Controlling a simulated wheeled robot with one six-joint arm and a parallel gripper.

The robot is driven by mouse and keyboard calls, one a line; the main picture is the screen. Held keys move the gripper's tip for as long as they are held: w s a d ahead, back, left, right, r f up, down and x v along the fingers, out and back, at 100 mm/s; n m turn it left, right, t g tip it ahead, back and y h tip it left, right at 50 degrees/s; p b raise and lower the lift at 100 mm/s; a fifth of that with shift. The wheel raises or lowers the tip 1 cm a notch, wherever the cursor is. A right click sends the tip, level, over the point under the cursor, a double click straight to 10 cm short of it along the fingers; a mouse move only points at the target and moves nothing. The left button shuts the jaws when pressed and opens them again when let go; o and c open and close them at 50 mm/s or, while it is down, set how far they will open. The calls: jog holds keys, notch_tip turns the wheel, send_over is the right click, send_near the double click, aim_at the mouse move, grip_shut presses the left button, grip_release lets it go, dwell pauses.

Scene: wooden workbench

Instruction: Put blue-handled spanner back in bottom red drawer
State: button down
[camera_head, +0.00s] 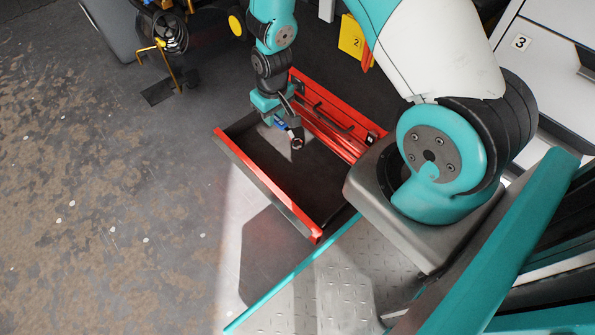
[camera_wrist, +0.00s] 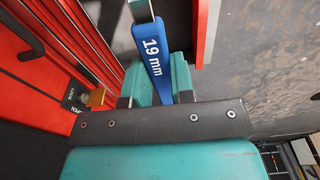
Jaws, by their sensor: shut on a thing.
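The blue-handled spanner (camera_head: 280,124) is held by my gripper (camera_head: 273,108). The spanner's dark open end (camera_head: 297,143) points away from the gripper, over the drawer. The bottom red drawer (camera_head: 265,182) is pulled out, with a red front and a dark inside that looks empty. Its red front edge also shows in the wrist view (camera_wrist: 209,25). The spanner appears above the drawer floor; its exact height is unclear.
The red cabinet (camera_head: 335,115) stands right behind the open drawer; its face, a dark handle and a lock label (camera_wrist: 77,100) are close at the left in the wrist view. Bare worn floor (camera_head: 100,200) lies left of the drawer. A yellow "2" marker (camera_head: 352,38) is beyond.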

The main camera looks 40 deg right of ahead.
aim_at(278, 169)
notch_tip(278, 169, down, 23)
jog(key=b, duration=1.3)
jog(key=shift+s+f, duration=0.1)
jog(key=c, duration=1)
grip_release()
